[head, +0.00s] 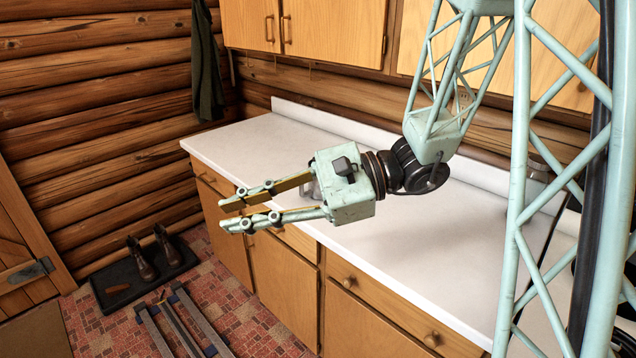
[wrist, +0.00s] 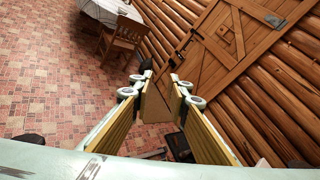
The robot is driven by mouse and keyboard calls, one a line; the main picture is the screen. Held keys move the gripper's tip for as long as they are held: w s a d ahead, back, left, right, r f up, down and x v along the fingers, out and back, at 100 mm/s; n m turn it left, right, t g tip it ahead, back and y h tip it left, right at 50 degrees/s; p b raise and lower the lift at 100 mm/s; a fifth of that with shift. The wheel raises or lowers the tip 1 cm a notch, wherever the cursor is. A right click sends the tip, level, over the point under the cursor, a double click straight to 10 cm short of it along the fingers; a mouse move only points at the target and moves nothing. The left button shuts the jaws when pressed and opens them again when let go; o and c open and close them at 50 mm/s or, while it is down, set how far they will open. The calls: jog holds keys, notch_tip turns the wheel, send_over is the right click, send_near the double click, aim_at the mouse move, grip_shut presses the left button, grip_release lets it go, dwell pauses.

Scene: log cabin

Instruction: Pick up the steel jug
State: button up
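My gripper (head: 226,215) is open and empty, with a gap between its two fingers. It reaches to the left over the front edge of the white counter (head: 400,235). In the wrist view its fingers (wrist: 163,80) stand apart, with the floor and door beyond them. A small grey metallic patch (head: 307,191) shows behind the gripper body at the counter. It may be part of the steel jug, but most of it is hidden and I cannot tell its shape. No jug shows in the wrist view.
Wall cupboards (head: 335,30) hang above the counter. Boots (head: 141,262) stand on a dark mat by the log wall, near a low metal frame (head: 178,325) on the floor. The wrist view shows a wooden chair (wrist: 124,40), a table and a plank door (wrist: 230,45). Much of the counter is bare.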

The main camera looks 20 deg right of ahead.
jog(key=w+d+f+m+t, duration=0.3)
jog(key=w+d+m+t, duration=0.1)
jog(key=w, duration=0.5)
jog(key=m+t+h, duration=0.7)
jog(key=m+t, duration=0.3)
jog(key=m, duration=0.2)
send_near(303, 186)
jog(key=v, duration=0.3)
jog(key=shift+a, duration=0.15)
jog(key=shift+w+a, duration=0.1)
jog(key=shift+b+x, duration=0.6)
jog(key=shift+x, duration=3.55)
jog(key=shift+w, duration=0.2)
